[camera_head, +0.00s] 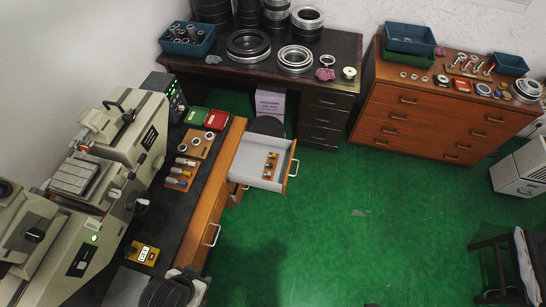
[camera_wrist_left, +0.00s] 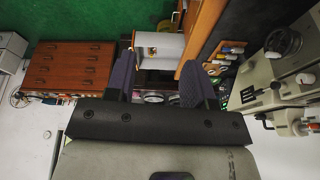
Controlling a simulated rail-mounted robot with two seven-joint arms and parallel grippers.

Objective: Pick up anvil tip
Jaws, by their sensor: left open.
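The task's anvil tip cannot be singled out for sure. Several small dark and yellowish pieces (camera_head: 270,165) stand on an orange-brown block in the open grey drawer (camera_head: 250,169). The same drawer shows in the left wrist view (camera_wrist_left: 170,43), with a small yellow and dark piece (camera_wrist_left: 153,51) in it. My left gripper (camera_wrist_left: 158,64) is open and empty, its two dark fingers spread wide. The drawer appears beyond and between the fingers, well apart from them. My left gripper cannot be made out clearly in the head view. My right gripper is not in view.
A dark-topped bench (camera_head: 185,205) with red and green trays and coloured-handled tools stands beside the drawer. Beige machines (camera_head: 85,175) fill the left. A dark desk (camera_head: 330,75) with bearing rings and a brown chest (camera_head: 440,110) stand behind.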

